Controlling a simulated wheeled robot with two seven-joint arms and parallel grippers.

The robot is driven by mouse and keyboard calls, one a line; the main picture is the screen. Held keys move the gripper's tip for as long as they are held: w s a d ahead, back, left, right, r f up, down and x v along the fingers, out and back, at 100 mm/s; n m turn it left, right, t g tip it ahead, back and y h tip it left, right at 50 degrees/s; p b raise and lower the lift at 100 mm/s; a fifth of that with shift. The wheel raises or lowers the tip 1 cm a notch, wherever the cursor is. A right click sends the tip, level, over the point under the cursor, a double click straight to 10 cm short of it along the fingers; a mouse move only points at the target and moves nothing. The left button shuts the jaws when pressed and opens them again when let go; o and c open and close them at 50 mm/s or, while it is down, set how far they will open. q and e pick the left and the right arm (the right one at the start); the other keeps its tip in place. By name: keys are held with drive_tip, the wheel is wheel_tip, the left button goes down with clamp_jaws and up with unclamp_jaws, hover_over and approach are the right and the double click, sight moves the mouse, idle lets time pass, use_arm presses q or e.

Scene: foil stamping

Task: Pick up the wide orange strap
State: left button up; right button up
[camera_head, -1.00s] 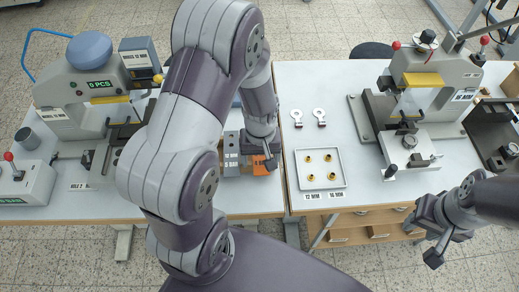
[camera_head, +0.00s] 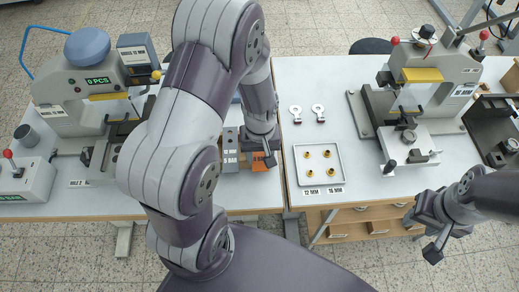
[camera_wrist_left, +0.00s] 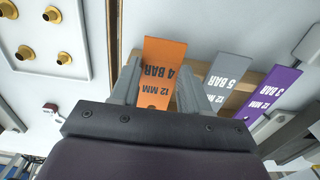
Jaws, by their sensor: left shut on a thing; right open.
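The orange strap (camera_wrist_left: 166,62) carries the print "12 MM 4 BAR" and sits between the two fingers of my left gripper (camera_wrist_left: 163,85) in the left wrist view. The gripper is shut on it. In the head view a small part of the orange strap (camera_head: 260,165) shows just below my left gripper (camera_head: 262,150); the arm and jaws hide the rest. My right gripper (camera_head: 434,243) is open and empty, in front of the right table.
A grey strap (camera_wrist_left: 228,80) and a purple strap (camera_wrist_left: 272,97) lie beside the orange one. A white tray (camera_head: 345,163) with several brass pieces stands just right of the left gripper. Presses stand at the left (camera_head: 85,105) and right (camera_head: 440,75).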

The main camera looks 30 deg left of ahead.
use_arm(q)
drive_tip(key=shift+r, duration=0.4)
drive_tip(key=r, duration=0.4)
drive_tip(key=shift+s+d, duration=0.35)
drive_tip(key=s+d+r, duration=0.6)
drive_tip(key=s, duration=0.2)
drive_tip(key=shift+s, duration=0.35)
drive_tip(key=shift+d+r, duration=0.1)
drive_tip(key=shift+r, duration=0.15)
drive_tip(key=shift+r+p, duration=1.4)
drive_tip(key=shift+p, duration=0.4)
wheel_tip(320, 180, up, 3)
drive_tip(key=p, duration=0.3)
